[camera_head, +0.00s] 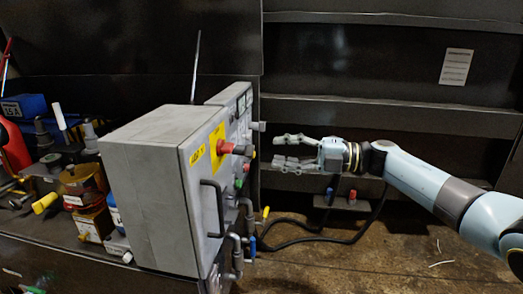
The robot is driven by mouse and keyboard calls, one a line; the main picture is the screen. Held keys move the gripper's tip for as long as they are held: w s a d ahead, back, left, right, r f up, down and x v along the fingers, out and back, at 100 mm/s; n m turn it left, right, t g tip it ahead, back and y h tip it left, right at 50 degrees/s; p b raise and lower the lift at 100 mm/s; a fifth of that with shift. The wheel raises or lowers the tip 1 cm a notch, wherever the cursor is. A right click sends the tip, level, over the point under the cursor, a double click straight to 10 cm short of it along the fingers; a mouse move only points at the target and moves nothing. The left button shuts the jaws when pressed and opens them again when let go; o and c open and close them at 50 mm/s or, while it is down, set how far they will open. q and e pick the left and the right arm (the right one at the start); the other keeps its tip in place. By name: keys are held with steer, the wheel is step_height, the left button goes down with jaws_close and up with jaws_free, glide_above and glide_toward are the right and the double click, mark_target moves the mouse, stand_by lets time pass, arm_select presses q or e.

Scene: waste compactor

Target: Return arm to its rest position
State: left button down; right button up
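My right arm comes in from the right edge, stretched out to the left across the picture. My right gripper (292,150) is at its end, with its fingers pointing left and spread apart. It is open, and nothing shows between the fingers. It is in the air to the right of a grey control box (150,200), apart from the box's front face as far as this view shows. My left gripper is not in view.
Tools and parts crowd the bench at left. A dark ribbed metal wall (390,65) stands behind the gripper. Black cables (310,240) lie below; the brown floor at lower right is mostly clear.

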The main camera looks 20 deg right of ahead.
steer(key=shift+s+d, duration=0.35)
steer(key=shift+d, duration=0.15)
steer(key=s+f+m+t+h+p, duration=0.1)
steer(key=s+f+m+h+p, duration=0.2)
steer(key=s+f+m+h, duration=0.55)
steer(key=s+f+m+t+h+p, duration=0.3)
steer(key=s+f+m, duration=0.7)
steer(key=s+f, duration=0.8)
steer(key=s+f+m+g+h, duration=0.1)
steer(key=s+f+m+g, duration=0.2)
steer(key=s, duration=0.8)
steer(key=s+f+m+g+h+p, duration=0.1)
steer(key=s+f+m+g+h, duration=0.1)
steer(key=s+f+g, duration=0.4)
steer(key=s+d+f+m+g+h+p, duration=0.1)
steer(key=s+f+m+g, duration=0.3)
steer(key=s+f, duration=0.4)
steer(key=s+m, duration=0.1)
steer(key=s, duration=0.6)
steer(key=shift+s+g, duration=0.3)
